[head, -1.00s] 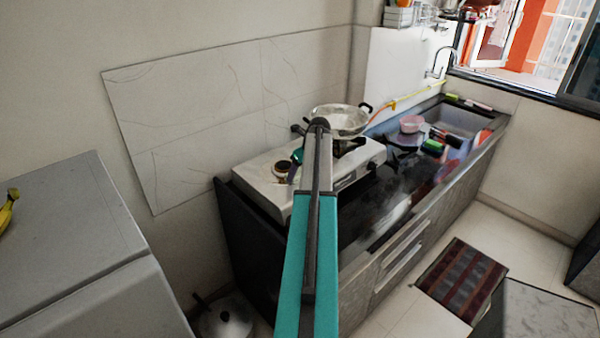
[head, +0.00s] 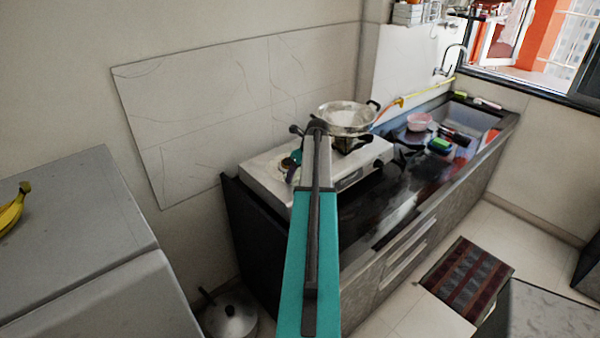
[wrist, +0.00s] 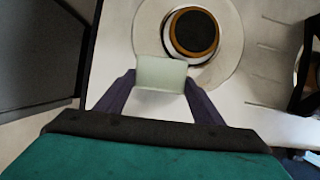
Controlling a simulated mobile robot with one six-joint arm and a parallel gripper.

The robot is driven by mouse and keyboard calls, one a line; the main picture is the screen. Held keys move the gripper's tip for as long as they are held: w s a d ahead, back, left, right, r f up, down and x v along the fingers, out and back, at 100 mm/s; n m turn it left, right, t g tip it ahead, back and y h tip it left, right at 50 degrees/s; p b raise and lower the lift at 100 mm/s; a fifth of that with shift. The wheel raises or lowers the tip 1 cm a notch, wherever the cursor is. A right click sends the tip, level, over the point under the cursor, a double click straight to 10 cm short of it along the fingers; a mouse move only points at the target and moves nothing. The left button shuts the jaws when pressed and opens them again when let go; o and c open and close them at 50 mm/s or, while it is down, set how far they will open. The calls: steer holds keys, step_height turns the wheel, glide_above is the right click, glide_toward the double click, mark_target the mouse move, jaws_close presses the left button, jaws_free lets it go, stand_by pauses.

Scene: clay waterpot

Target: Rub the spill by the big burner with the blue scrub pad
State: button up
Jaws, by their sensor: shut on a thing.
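In the wrist view, my gripper (wrist: 158,92) is shut on a small pad (wrist: 161,73), which looks pale grey-green rather than clearly blue. The pad is held over the white stove top, at the near edge of the pale round plate around the burner (wrist: 193,33), with its dark cap and orange-brown ring. I cannot tell whether the pad touches the surface. In the head view, my arm and teal wrist partly cover the burner (head: 287,164) on the stove (head: 262,170), and the pad is hidden. I cannot make out a spill in either view.
A metal pan (head: 348,118) sits on the stove's other burner. A green sponge (head: 440,146) and a pink bowl (head: 419,122) are on the dark counter near the sink. A tiled wall (head: 200,110) rises behind the stove, and a grey cabinet (head: 70,220) stands at left.

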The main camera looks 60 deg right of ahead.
steer(key=shift+a+f, duration=0.1)
steer(key=shift+a, duration=0.05)
steer(key=shift+r+p, duration=1.8)
steer(key=shift+r, duration=1.2)
steer(key=shift+r, duration=0.1)
steer(key=shift+r, duration=1.45)
steer(key=shift+w, duration=0.1)
